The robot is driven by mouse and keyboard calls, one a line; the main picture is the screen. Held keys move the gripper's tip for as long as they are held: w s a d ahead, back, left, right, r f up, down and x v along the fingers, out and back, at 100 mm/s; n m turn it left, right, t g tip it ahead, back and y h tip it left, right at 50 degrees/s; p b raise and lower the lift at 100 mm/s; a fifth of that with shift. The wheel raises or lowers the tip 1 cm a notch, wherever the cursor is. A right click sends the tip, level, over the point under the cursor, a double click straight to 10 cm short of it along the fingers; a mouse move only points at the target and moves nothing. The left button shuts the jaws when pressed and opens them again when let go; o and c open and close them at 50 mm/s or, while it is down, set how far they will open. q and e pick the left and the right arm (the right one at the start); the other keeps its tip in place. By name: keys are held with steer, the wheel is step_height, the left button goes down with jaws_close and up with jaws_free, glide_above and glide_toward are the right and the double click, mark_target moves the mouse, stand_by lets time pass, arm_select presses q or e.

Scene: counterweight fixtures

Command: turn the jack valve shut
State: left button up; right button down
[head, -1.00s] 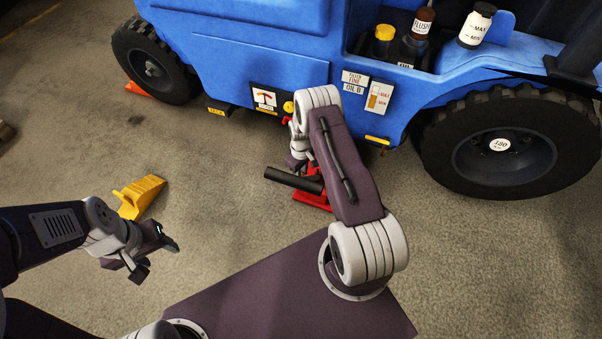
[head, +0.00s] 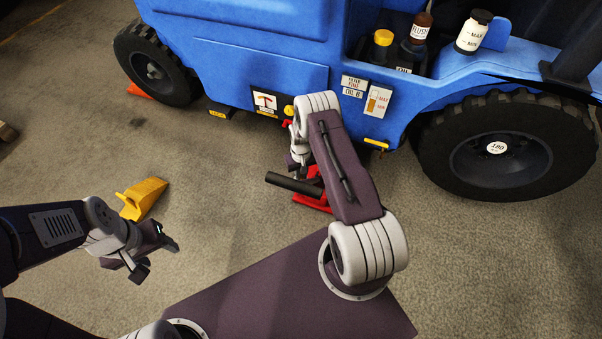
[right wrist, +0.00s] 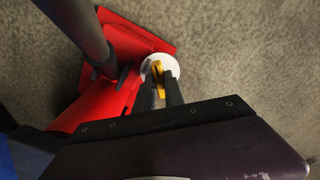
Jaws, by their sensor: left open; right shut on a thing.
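The red jack (head: 314,201) stands on the floor beside the blue vehicle, with its dark handle bar (head: 293,185) sticking out to the left. My right arm hides much of it. In the right wrist view the red jack (right wrist: 133,42) shows a white disc (right wrist: 164,63) with dark lettering and a yellow valve key (right wrist: 158,76) on it. My right gripper (right wrist: 160,84) is shut on the yellow key, its fingers either side of it. My left gripper (head: 157,258) is open and empty over the floor, well left of the jack.
The blue vehicle (head: 240,60) fills the back, with a right wheel (head: 497,147) and several bottles in its tray. A yellow wheel chock (head: 142,198) lies near my left gripper. Open floor lies around the jack.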

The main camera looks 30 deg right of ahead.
steer(key=m+p, duration=0.1)
steer(key=m, duration=0.3)
steer(key=shift+m, duration=2.1)
steer(key=c, duration=1.4)
jaws_free()
steer(key=shift+c, duration=0.2)
step_height(320, 180, up, 9)
steer(key=p, duration=0.6)
